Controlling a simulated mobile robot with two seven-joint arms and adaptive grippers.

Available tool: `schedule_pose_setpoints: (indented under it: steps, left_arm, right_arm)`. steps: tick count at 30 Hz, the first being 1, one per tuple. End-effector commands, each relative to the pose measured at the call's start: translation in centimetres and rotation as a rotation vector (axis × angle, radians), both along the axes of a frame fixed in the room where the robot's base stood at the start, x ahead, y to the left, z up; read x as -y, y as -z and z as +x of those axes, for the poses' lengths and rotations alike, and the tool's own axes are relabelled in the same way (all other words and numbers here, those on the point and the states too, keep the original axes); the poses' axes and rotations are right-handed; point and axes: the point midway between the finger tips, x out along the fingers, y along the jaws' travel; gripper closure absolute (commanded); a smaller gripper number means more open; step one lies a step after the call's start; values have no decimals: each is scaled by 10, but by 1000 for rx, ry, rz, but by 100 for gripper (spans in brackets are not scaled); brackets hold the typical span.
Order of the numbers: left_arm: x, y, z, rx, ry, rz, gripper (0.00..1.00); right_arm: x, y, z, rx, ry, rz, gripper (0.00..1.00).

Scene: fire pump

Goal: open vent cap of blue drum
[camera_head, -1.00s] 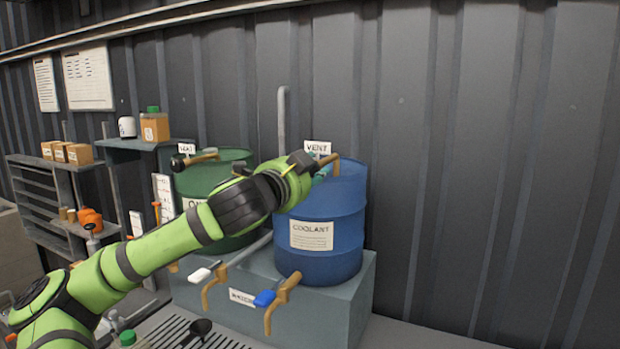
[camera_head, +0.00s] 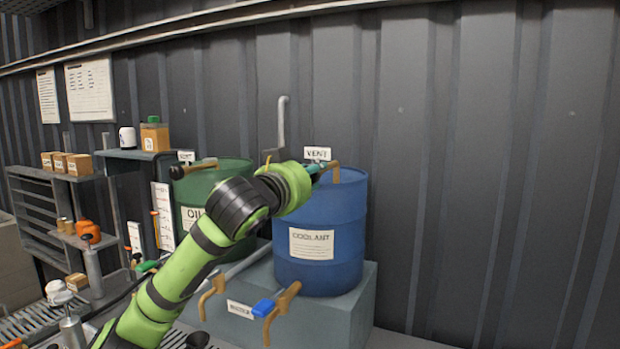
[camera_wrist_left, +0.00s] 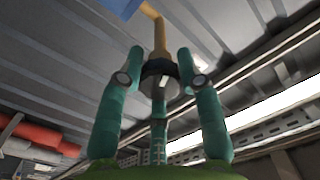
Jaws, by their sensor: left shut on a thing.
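The blue drum (camera_head: 320,230), labelled COOLANT, stands upright on a grey block. A bent tan vent pipe (camera_head: 335,172) rises from its top beside a VENT sign (camera_head: 317,153). My left gripper (camera_head: 318,170) is at the drum's top, at the vent pipe, with its fingers mostly hidden by my wrist. In the left wrist view the teal fingers of my left gripper (camera_wrist_left: 160,75) are closed around a dark round cap (camera_wrist_left: 157,68) at the end of the tan pipe (camera_wrist_left: 160,35). My right gripper is in neither view.
A green drum (camera_head: 225,172) with its own tan pipe stands left, partly behind my arm. Shelves with boxes stand far left. The wall right of the blue drum is bare.

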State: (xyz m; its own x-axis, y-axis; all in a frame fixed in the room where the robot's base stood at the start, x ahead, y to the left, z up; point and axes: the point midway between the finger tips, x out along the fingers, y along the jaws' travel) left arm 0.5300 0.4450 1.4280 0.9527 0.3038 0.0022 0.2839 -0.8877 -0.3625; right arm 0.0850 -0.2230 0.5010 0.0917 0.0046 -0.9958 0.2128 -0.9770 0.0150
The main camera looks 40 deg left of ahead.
Motion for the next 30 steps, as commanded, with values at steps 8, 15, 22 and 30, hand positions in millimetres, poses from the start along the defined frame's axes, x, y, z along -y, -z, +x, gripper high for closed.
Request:
schedule_pose_setpoints:
  steps: [8,15,22,30]
  left_arm:
    - [0,2,1,26,0,-98,97]
    - [1,3,1,32,1,-122,97]
    - [1,3,1,30,1,-123,97]
    - [1,3,1,31,2,-121,40]
  right_arm:
    - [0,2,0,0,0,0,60]
    - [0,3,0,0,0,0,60]
    - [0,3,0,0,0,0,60]
    - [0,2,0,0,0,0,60]
